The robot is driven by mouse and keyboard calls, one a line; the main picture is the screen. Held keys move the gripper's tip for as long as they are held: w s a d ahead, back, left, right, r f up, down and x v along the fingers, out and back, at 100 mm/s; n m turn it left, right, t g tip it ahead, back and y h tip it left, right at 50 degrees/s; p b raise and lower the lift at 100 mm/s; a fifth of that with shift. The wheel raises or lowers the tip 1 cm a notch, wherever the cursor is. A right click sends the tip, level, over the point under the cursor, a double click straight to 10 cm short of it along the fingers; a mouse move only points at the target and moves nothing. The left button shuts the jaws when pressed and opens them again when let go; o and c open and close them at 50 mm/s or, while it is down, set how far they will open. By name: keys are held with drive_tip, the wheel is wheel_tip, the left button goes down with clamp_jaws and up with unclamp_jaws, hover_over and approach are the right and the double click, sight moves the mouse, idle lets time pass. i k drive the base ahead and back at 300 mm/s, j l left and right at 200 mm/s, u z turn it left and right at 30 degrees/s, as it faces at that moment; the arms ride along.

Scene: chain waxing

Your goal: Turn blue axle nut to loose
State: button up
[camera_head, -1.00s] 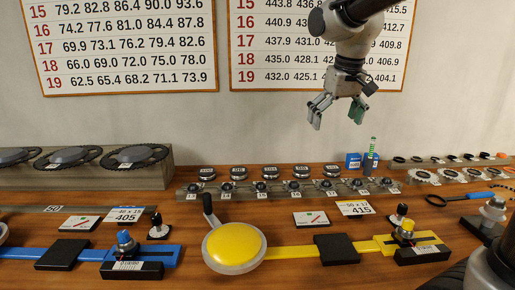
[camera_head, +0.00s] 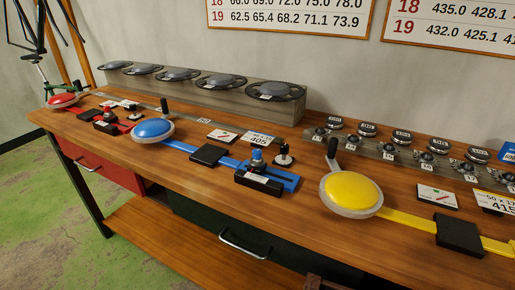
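The blue axle nut (camera_head: 257,154) appears to be the small blue-topped part standing upright on the axle mount at the right end of the blue rig. A black block with a white label (camera_head: 258,183) sits in front of it. The blue bar (camera_head: 175,144) runs left from there to a round blue disc (camera_head: 153,128) with a black crank handle. The nut's exact turn setting is too small to tell. My gripper is outside the view.
A yellow disc (camera_head: 350,192) with an upright crank stands right of the blue rig, and a red disc (camera_head: 63,100) stands far left. A small black-knobbed post (camera_head: 284,153) stands close behind the nut. Chainrings (camera_head: 276,91) rest on a grey block behind.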

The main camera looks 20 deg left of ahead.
sight(256, 152)
drive_tip(key=l+u, duration=0.1)
drive_tip(key=u, duration=0.35)
drive_tip(key=k+l+u, duration=0.1)
drive_tip(key=u, duration=0.35)
drive_tip(key=k+u, duration=0.1)
drive_tip(key=u, duration=0.35)
drive_tip(key=i+j, duration=0.4)
drive_tip(key=j, duration=0.25)
